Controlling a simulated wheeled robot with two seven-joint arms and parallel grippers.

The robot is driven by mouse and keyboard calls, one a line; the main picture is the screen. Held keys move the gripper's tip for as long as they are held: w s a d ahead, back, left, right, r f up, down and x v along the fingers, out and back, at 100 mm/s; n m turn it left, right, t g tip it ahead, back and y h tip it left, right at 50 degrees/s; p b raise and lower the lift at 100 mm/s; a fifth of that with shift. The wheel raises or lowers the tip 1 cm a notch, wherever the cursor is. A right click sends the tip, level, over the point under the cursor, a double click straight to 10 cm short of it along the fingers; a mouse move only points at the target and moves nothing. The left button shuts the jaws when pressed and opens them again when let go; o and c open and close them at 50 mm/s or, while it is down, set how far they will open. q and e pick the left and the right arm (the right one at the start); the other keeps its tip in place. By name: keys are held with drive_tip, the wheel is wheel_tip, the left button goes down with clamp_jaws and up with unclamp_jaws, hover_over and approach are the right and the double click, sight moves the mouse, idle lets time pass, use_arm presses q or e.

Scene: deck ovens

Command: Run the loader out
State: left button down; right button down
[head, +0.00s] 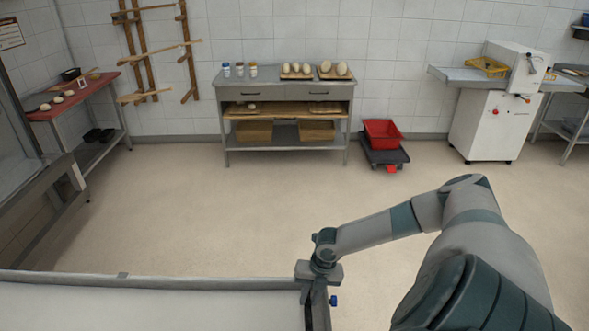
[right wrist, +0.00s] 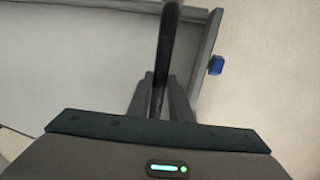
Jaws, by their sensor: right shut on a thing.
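The loader (head: 150,305) lies across the bottom left of the head view, a wide pale flat bed inside a grey frame. Its bed and frame also show in the right wrist view (right wrist: 80,50). My right gripper (head: 309,288) is at the frame's right end, shut on a dark bar (right wrist: 169,35) that runs away between its fingers. A blue knob (head: 334,300) sticks out of the loader's right side, just right of the gripper; it also shows in the right wrist view (right wrist: 216,65). The loader's near part is cut off. My left gripper is out of view.
Bare floor (head: 230,220) lies beyond the loader. A grey work table (head: 285,90) with dough stands at the back wall. A red bin (head: 382,134) sits on a dark dolly beside it. A white machine (head: 495,120) stands right. A red-topped bench (head: 75,96) stands left.

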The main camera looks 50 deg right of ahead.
drive_tip(key=shift+s+d, duration=1)
drive_tip(key=c, duration=1.6)
unclamp_jaws()
drive_tip(key=shift+s+d, duration=0.1)
drive_tip(key=shift+s, duration=0.05)
drive_tip(key=r+b, duration=0.1)
drive_tip(key=r, duration=0.4)
drive_tip(key=s+d+r+b, duration=0.1)
drive_tip(key=r, duration=0.5)
drive_tip(key=s+d+r+b, duration=0.1)
drive_tip(key=r, duration=0.5)
drive_tip(key=shift+s+b, duration=0.25)
drive_tip(key=shift+b, duration=0.05)
drive_tip(key=shift+d, duration=0.2)
